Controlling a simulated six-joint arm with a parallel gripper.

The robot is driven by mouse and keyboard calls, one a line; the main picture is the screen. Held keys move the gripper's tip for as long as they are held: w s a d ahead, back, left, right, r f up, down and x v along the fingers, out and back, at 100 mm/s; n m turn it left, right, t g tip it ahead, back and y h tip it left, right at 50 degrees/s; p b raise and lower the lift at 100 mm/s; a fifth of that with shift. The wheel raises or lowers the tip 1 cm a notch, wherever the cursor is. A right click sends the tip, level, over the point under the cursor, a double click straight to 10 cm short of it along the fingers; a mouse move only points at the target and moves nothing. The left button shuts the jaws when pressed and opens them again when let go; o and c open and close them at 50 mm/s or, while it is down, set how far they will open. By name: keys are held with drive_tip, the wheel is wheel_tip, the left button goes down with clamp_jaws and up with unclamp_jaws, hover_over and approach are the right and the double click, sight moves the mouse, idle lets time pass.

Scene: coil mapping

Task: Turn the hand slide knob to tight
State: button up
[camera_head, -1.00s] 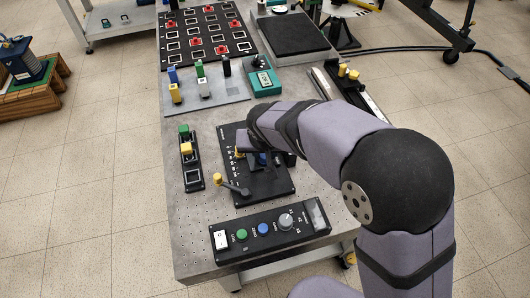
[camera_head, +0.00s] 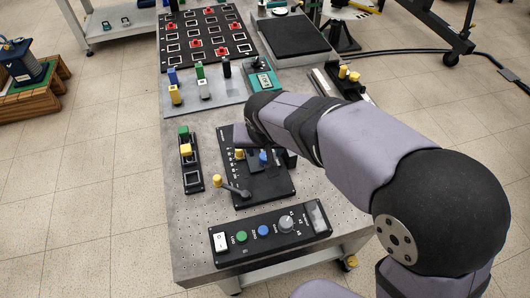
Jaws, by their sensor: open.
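A black panel (camera_head: 267,191) with white scale marks lies in the middle of the table. On it stand a small yellow knob (camera_head: 239,153) beside the scale and a blue knob (camera_head: 263,157) to its right. A lever (camera_head: 234,190) with a yellow end knob (camera_head: 217,180) sticks out over the panel's left edge. No readable label shows which knob is the hand slide knob or where tight is. My gripper (camera_head: 243,137) is open over the panel's far end, just beyond the yellow knob. My wrist partly hides its fingers; I cannot tell whether it touches anything.
A black control box (camera_head: 309,231) with a white switch, green and blue buttons and a grey dial stands at the near edge. A narrow black holder (camera_head: 194,178) with green and yellow blocks is left of the panel. A teal meter (camera_head: 262,83) and grey block plate (camera_head: 222,93) lie beyond.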

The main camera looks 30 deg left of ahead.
drive_tip(key=shift+v, duration=1.1)
drive_tip(key=shift+d, duration=0.1)
drive_tip(key=w+d+m+g+h+p, duration=0.2)
drive_tip(key=w+d+m+p, duration=0.1)
drive_tip(key=d, duration=1.8)
drive_tip(key=s+d+f+m+g+p, duration=0.1)
drive_tip(key=s+d, duration=0.4)
drive_tip(key=d, duration=0.3)
drive_tip(key=s+d+f+m+g+p, duration=0.1)
drive_tip(key=s+d, duration=0.5)
drive_tip(key=d, duration=0.2)
drive_tip(key=shift+d+f+m, duration=0.2)
drive_tip(key=shift+d+m, duration=0.2)
drive_tip(key=shift+w, duration=0.1)
